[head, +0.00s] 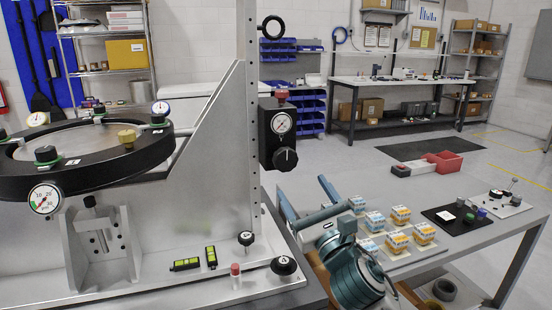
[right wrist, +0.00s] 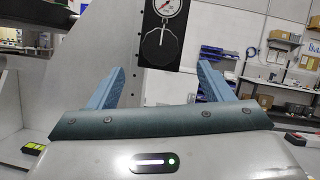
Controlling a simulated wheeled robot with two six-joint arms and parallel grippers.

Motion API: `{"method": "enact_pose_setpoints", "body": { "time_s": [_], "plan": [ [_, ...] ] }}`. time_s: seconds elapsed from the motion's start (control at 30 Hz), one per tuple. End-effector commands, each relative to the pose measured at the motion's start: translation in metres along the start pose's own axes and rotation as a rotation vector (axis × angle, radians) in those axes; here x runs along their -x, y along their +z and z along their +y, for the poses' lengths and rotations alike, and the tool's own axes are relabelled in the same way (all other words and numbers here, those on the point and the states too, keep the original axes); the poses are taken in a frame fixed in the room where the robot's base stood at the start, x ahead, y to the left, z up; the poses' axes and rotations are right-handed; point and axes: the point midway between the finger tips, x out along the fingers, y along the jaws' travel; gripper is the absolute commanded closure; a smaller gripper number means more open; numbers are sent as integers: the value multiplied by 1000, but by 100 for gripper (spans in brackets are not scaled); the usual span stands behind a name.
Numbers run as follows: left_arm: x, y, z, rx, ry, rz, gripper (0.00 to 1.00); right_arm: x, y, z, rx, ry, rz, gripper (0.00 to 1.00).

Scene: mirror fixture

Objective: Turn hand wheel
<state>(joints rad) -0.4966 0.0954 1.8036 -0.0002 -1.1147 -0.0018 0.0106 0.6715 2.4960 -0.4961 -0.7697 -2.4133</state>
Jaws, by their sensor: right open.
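A round black hand wheel (head: 285,159) with a pale line across its face sits on a black block on the upright metal plate, below a round gauge (head: 281,123). The hand wheel also shows in the right wrist view (right wrist: 160,45), upper middle, with its line near upright. My right gripper (head: 299,185) is below and in front of the wheel, its blue fingers spread wide and empty. In the right wrist view the wheel appears between and beyond the fingertips (right wrist: 160,68), apart from both. My left gripper is out of view.
The black mirror ring (head: 92,168) with gauges and knobs stands on the left. Smaller black knobs (head: 284,265) sit on the base plate.

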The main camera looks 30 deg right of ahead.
Motion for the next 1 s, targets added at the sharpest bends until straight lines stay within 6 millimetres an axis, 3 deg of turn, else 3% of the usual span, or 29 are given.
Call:
{"method": "enact_pose_setpoints", "body": {
  "time_s": [0.5, 0.7, 1.0],
  "plan": [
    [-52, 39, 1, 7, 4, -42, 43, -87, 0, -1, -7, -1, 4, 27],
    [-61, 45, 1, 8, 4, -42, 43, -102, 0, 0, -6, 0, 3, 27],
    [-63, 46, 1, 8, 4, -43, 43, -103, -2, 0, -5, 1, 4, 29]
  ]
}}
